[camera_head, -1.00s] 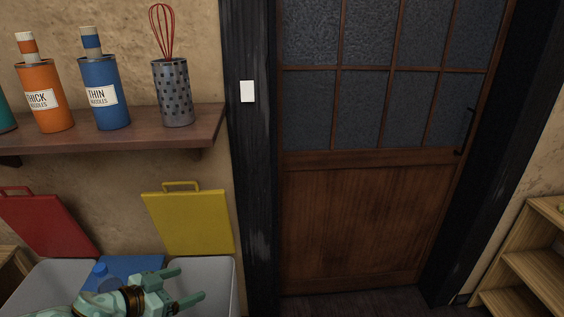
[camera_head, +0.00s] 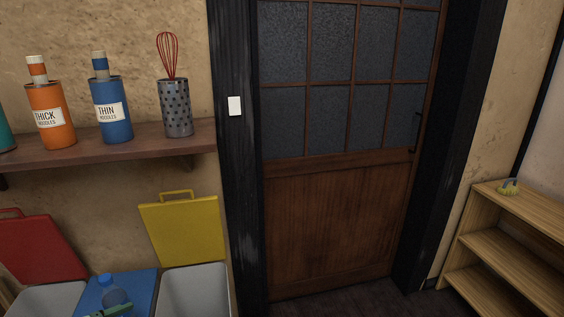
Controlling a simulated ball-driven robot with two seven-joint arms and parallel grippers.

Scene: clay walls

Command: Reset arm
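My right gripper is not in view.
Grey bins with red (camera_head: 38,248), yellow (camera_head: 183,230) and blue (camera_head: 140,285) lids stand at lower left. A blue bottle (camera_head: 113,293) is by the blue lid. A wall shelf (camera_head: 110,150) holds noodle bottles and a whisk holder (camera_head: 175,108). A closed door (camera_head: 335,220) and wooden shelves (camera_head: 500,250) are to the right.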

